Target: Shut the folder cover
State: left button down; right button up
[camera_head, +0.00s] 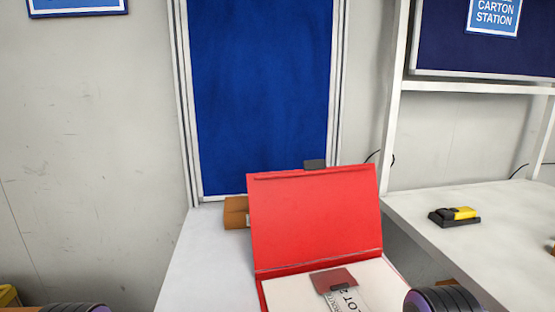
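A red folder (315,215) lies on the white table with its cover standing up, leaning back a little from the hinge. A dark tab (314,164) shows at the cover's top edge. White paper (300,291) lies in the folder's lower half, and a printed label (347,299) with a reddish-brown piece (333,280) is on it. Dark rounded parts of my own arms show at the bottom left and bottom right edges. The fingers of both grippers are out of view. The near part of the folder is cut off by the bottom edge.
A brown cardboard box (236,212) sits behind the cover's left side. The white table (205,262) is clear left of the folder. A second white table (430,208) at right holds a yellow and black device (455,216). A blue panel (260,90) stands behind.

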aim_at(317, 212)
jog(key=u, duration=0.85)
jog(key=k, duration=1.15)
jog(key=z, duration=0.25)
